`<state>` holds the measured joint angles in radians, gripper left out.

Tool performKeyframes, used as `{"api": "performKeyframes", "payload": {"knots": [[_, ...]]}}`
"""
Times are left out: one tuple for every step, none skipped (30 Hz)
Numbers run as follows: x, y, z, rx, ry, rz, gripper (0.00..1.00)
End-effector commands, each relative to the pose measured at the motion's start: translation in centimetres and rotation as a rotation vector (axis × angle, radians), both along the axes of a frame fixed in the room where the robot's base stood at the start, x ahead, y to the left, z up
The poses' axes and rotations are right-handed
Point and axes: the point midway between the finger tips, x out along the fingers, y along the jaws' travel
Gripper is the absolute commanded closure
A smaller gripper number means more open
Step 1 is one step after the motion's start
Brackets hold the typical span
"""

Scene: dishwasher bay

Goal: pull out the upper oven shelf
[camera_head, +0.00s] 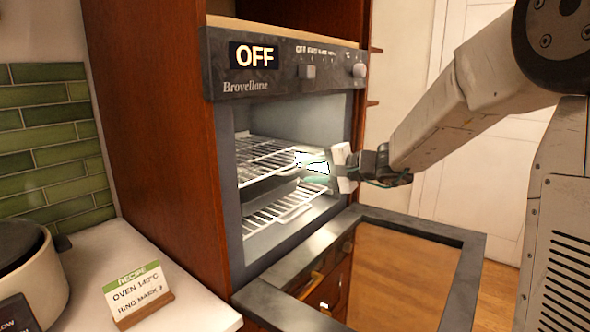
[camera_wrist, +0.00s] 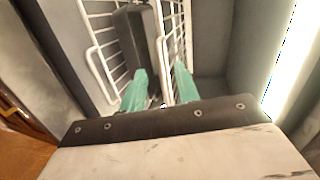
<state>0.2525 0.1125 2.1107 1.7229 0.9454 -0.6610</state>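The upper oven shelf (camera_head: 262,163) is a white wire rack inside the open oven. Its front bar faces the opening. My gripper (camera_head: 312,161) reaches in from the right at the front of that shelf. In the wrist view, the two green fingers of my gripper (camera_wrist: 160,82) stand apart, with the white front bar of the upper shelf (camera_wrist: 162,55) running between them. The gripper looks open; whether either finger touches the bar cannot be told. The shelf's front corner is partly hidden behind the gripper in the head view.
A lower wire rack (camera_head: 290,208) lies below, with a dark tray (camera_head: 262,190) between the racks. The oven door (camera_head: 462,275) is folded down in front. The oven side wall (camera_wrist: 235,45) is close by. A recipe card (camera_head: 138,292) stands on the left counter.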

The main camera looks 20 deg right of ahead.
Motion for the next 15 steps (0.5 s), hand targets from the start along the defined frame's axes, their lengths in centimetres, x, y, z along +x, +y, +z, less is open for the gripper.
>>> {"api": "performKeyframes", "payload": {"knots": [[1.3, -1.1, -0.5, 0.023, -0.004, -0.042, 0.68], [1.9, -1.6, -0.6, 0.036, -0.009, -0.061, 0.68], [2.5, -1.9, -0.7, 0.047, -0.013, -0.08, 0.68], [2.9, -2.1, -0.7, 0.053, -0.016, -0.09, 0.68], [3.2, -2.3, -0.8, 0.057, -0.018, -0.097, 0.68], [3.6, -2.3, -0.9, 0.061, -0.019, -0.104, 0.68], [3.9, -2.2, -1.0, 0.063, -0.019, -0.106, 0.68], [4.2, -2.0, -1.1, 0.063, -0.018, -0.108, 0.68], [4.6, -1.6, -1.2, 0.062, -0.019, -0.106, 0.68], [4.9, -1.3, -1.2, 0.062, -0.019, -0.105, 0.68], [5.3, -1.0, -1.4, 0.063, -0.019, -0.104, 0.68], [5.9, -0.6, -1.5, 0.063, -0.018, -0.105, 0.68], [6.3, -0.3, -1.6, 0.063, -0.019, -0.104, 0.68], [6.7, 0.0, -1.7, 0.062, -0.02, -0.104, 0.68], [7.1, 0.4, -1.9, 0.062, -0.018, -0.104, 0.68]]}}
